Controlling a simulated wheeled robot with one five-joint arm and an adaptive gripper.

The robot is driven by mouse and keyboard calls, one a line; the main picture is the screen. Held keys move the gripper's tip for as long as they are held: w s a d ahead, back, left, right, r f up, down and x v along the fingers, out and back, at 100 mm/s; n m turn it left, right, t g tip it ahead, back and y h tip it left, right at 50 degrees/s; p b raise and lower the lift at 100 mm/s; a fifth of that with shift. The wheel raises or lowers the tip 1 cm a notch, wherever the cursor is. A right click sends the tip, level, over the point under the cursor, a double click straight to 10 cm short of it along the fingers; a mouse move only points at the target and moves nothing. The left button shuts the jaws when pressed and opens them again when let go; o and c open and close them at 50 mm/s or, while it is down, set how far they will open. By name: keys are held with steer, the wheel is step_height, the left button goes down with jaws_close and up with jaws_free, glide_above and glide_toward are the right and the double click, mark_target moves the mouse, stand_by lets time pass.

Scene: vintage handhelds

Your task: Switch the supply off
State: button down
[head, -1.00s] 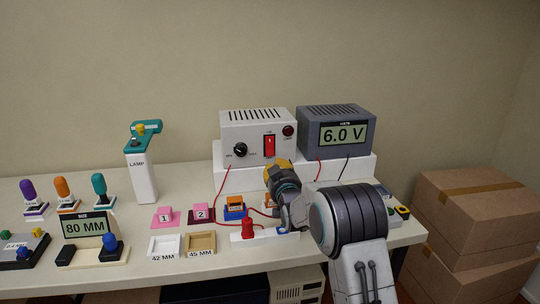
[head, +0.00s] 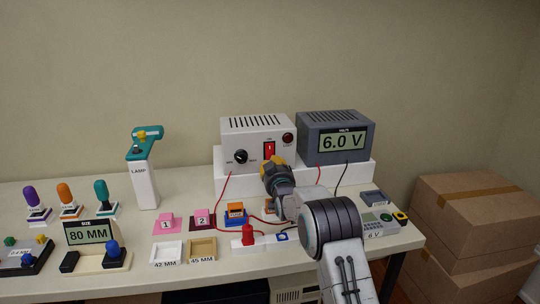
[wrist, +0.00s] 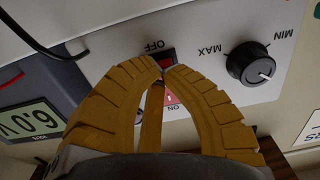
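The white power supply (head: 258,128) stands on a white riser at the back of the table. Its red rocker switch (head: 269,149) is on the front, with a black dial (head: 241,157) to its left. My gripper (head: 270,164) is just below the switch in the head view. In the upside-down wrist view, the yellow fingers come together (wrist: 164,69) over the switch (wrist: 168,59), near the OFF label. They look shut with nothing held. The ON end shows between them. Contact cannot be told. The grey meter (head: 342,142) beside the supply reads 6.0 V.
Red and black wires hang in front of the riser (head: 365,170). A red plug piece (head: 248,235), a handheld device (head: 376,222) and small blocks lie on the table. A lamp handheld (head: 143,180) stands left. Cardboard boxes (head: 470,205) stand right of the table.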

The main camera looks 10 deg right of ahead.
steer(key=shift+w+r, duration=0.1)
steer(key=shift+w, duration=0.25)
stand_by(0.5)
steer(key=s+b, duration=0.4)
steer(key=s, duration=1.1)
steer(key=shift+s, duration=0.35)
stand_by(0.4)
stand_by(0.3)
steer(key=w+b, duration=0.2)
steer(key=w, duration=0.3)
steer(key=shift+w, duration=0.4)
steer(key=shift+w+r+b, duration=0.15)
steer(key=shift+w+b, duration=0.1)
steer(key=shift+w, duration=0.35)
steer(key=shift+w+r+b, duration=0.15)
steer(key=shift+w+b, duration=0.05)
steer(key=shift+w, duration=0.35)
